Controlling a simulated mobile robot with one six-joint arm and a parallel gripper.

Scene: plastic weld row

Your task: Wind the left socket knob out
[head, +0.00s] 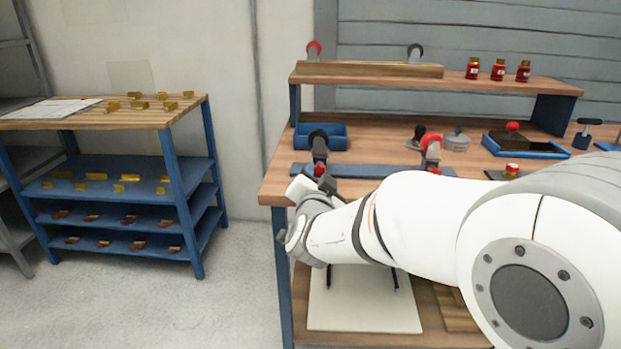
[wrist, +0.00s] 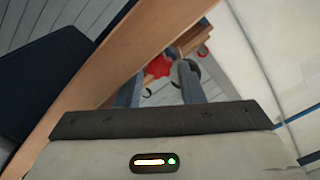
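The left socket knob (head: 319,170) is a small red knob below a dark upright holder (head: 319,147) at the left end of the blue rail (head: 350,171). In the wrist view a red lobed knob (wrist: 158,67) shows just beyond and between the fingertips, beside a dark ring-shaped part. My gripper (wrist: 161,84) is open, with a clear gap between its two grey fingers. I see no grip on the knob; whether a finger touches it I cannot tell. In the head view my wrist is close in front of the knob, and the fingers are mostly hidden.
A red holder (head: 432,148) stands farther right on the rail, partly behind my arm. A blue bin (head: 334,137) is behind the left holder. A raised shelf (head: 540,85) carries several red jars (head: 498,70). A shelved cart (head: 190,110) stands left, with open floor between.

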